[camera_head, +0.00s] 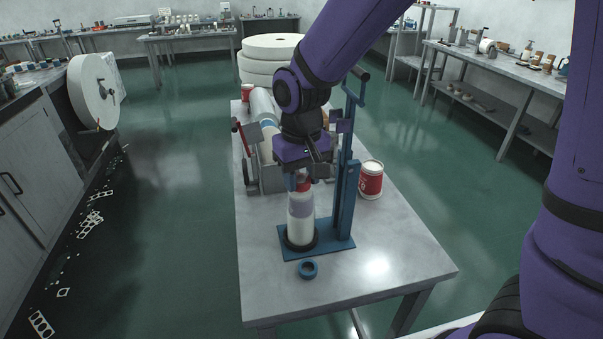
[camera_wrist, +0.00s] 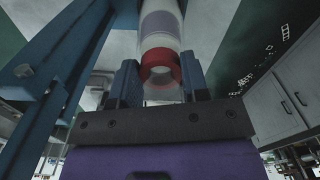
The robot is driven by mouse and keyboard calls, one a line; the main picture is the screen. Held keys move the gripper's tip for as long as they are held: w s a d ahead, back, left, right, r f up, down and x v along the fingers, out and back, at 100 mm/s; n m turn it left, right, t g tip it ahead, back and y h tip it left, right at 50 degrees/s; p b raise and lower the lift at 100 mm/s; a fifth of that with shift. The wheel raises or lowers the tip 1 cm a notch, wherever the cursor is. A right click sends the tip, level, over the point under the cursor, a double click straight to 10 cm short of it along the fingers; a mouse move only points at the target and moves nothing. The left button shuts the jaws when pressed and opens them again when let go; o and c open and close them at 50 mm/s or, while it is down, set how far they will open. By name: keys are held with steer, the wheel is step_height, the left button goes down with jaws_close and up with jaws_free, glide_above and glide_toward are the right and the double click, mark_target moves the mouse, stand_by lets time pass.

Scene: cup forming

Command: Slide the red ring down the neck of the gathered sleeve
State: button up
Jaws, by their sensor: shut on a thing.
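The white sleeve (camera_head: 301,228) stands upright in a dark round base on the blue press stand (camera_head: 343,215), with a pale purple band around it. The red ring (camera_head: 304,186) sits around the sleeve's narrow top, just under my gripper (camera_head: 303,180). In the wrist view the red ring (camera_wrist: 160,65) lies between the two fingers of my gripper (camera_wrist: 162,82), which are shut on it. The pale, see-through neck shows inside the ring and a little past it. My gripper hides part of the ring in the head view.
The stand's tall blue post rises close to the right of my gripper. A red and white tub (camera_head: 370,180) stands at right, and a roller machine (camera_head: 262,175) is behind. The front right is clear.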

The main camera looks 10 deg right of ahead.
mark_target(302, 177)
steer(key=shift+f, duration=0.45)
steer(key=o, duration=1)
step_height(302, 177, up, 11)
steer(key=shift+f, duration=0.15)
